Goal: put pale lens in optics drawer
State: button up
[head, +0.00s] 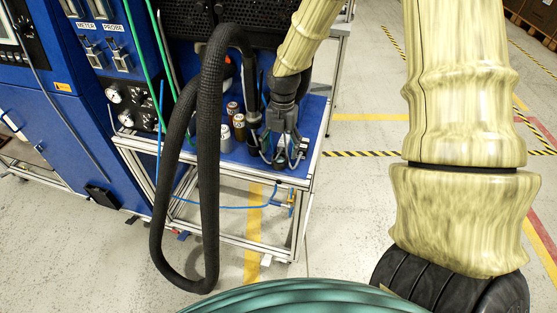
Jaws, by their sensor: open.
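My gripper (284,153) points down over the right part of the blue-topped bench (313,119), with its fingers apart. I cannot make out a pale lens; the gripper hides part of the bench top around it. No drawer labelled for optics can be made out. The blue cabinet at the left carries slots marked METER (90,47) and PROBE (118,50).
Small canisters, a grey one (224,138) and brown-and-pale ones (239,127), stand left of my gripper. A thick black hose (205,180) loops up from the bench and hangs in front of it. Gauges (113,95) sit at left. Open floor lies right.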

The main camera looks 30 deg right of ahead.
aim_at(279, 158)
jog(key=shift+s, duration=0.45)
jog(key=shift+f+p, duration=0.25)
jog(key=shift+p, duration=0.05)
jog(key=f, duration=0.2)
jog(key=shift+w+a+f+p, duration=0.2)
jog(key=shift+w+f+p, duration=0.15)
jog(key=shift+s+f, duration=0.2)
jog(key=shift+f, duration=0.3)
jog(key=shift+w+a+f, duration=0.1)
jog(key=shift+w+f, duration=0.05)
jog(key=shift+f, duration=0.2)
jog(key=c, duration=1.3)
jog(key=shift+o, duration=0.2)
jog(key=shift+r, duration=0.15)
